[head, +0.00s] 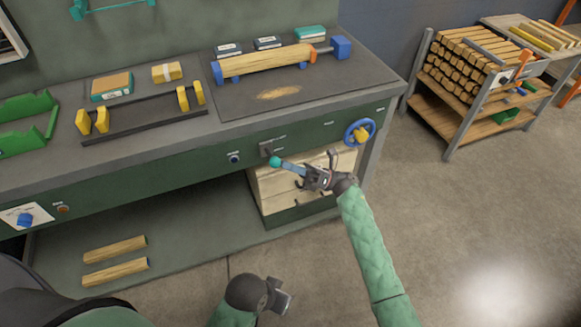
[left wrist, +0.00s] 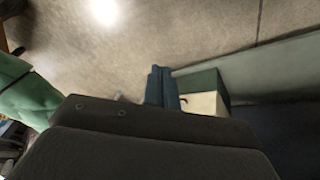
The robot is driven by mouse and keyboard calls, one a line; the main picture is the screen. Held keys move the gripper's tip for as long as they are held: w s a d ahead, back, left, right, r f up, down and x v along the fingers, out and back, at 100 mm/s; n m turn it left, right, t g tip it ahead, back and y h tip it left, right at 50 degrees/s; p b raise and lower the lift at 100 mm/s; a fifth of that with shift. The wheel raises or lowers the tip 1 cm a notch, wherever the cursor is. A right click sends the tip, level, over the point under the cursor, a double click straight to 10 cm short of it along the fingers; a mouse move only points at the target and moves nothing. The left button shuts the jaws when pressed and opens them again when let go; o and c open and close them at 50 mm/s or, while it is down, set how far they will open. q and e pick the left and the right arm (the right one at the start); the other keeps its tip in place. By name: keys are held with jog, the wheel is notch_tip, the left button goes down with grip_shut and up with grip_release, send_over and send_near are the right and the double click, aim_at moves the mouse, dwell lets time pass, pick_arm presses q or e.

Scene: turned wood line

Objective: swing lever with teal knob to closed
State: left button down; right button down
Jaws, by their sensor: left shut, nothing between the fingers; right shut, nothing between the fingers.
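The teal knob (head: 275,161) is on the front panel of the green workbench, at the end of a short grey lever (head: 267,152) below a small label. The lever's exact angle is hard to tell. My right gripper (head: 284,165) is shut and empty, its blue fingers pointing left with their tips at the knob. I cannot tell whether they touch it. My left gripper (head: 284,298) is low in front of the bench, far from the lever. In the left wrist view its fingers (left wrist: 163,86) are shut and empty.
A blue handwheel (head: 360,132) is on the panel right of the lever. A pale wooden drawer box (head: 290,192) stands below, behind my right arm. A wood-laden cart (head: 470,75) stands at the right. The floor between is clear.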

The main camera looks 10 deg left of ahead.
pick_arm(q)
jog(key=shift+a+r, duration=0.25)
jog(key=shift+r, duration=0.35)
pick_arm(e)
jog(key=shift+r+m+t, duration=0.7)
jog(key=shift+m+t, duration=0.2)
jog(key=shift+m, duration=0.2)
pick_arm(q)
jog(key=shift+f, duration=0.1)
